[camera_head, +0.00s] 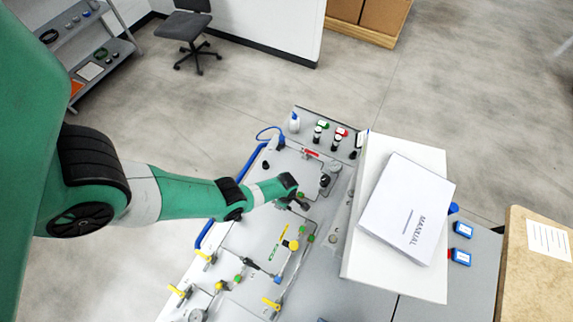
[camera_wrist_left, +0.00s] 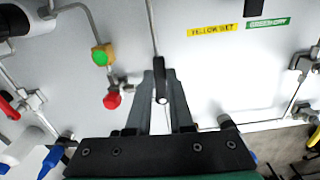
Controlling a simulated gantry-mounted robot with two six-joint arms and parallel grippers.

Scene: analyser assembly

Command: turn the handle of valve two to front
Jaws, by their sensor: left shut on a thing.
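My left arm reaches in from the left over the grey analyser panel (camera_head: 245,240), and its gripper (camera_head: 302,204) is low at the panel's middle. In the left wrist view, my gripper (camera_wrist_left: 163,92) is shut on a slim lever-like handle (camera_wrist_left: 159,68), metal above and dark at its tip, between the two black fingers. No number shows on this handle, so I cannot tell from a label that it is valve two. In the head view the gripper hides it. Close by are a green-and-yellow fitting (camera_wrist_left: 103,55) and a red fitting (camera_wrist_left: 111,101). My right gripper is not in view.
Yellow-handled valves (camera_head: 180,292) stand at the panel's near left. A red valve handle (camera_head: 311,153) is at its far end. A white box with a manual (camera_head: 408,210) stands to the right. Thin tubes (camera_wrist_left: 88,20) run over the panel around the gripper.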

